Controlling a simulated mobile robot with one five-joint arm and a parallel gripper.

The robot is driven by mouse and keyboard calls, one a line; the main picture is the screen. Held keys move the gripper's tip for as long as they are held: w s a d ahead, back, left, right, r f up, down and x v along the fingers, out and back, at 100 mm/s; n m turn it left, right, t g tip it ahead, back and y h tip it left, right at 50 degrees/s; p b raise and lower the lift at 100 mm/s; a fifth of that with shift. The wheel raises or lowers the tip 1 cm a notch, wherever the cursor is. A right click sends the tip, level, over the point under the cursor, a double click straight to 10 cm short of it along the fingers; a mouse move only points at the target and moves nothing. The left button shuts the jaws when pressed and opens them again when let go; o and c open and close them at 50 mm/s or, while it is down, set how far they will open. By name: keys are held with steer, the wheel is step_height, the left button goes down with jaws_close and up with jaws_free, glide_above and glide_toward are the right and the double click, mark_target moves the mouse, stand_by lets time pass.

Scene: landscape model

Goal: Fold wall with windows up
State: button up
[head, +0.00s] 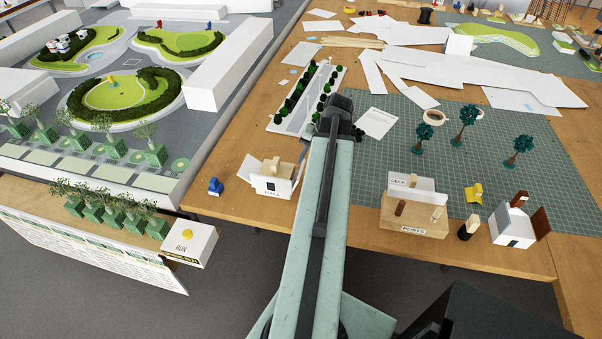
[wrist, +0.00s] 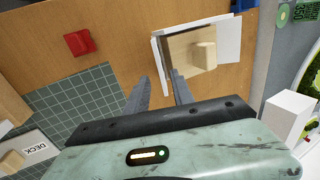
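The small white hall model (head: 262,187), marked HALL, stands near the table's front edge in the head view, left of my arm. It has a small dark opening in front, and white panels spread at its sides. The wrist view shows its wooden floor with a pale knob (wrist: 205,55). One white panel (wrist: 228,42) lies out flat or nearly so beyond the floor. I cannot make out windows on any panel. My gripper (wrist: 158,80) is open and empty; its right finger is close to the hall's edge, contact unclear.
A red piece (wrist: 78,42) lies on the wood left of my gripper in the wrist view. A blue piece (head: 215,187) is beside the hall. The deck-and-posts model (head: 414,220) and a small white house (head: 512,227) stand to the right.

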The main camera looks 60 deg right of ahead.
mark_target(301, 170)
steer(key=b+x, duration=0.4)
steer(key=x, duration=0.2)
steer(key=shift+f+b, duration=0.15)
steer(key=shift+b, duration=0.25)
steer(key=shift+w, duration=0.1)
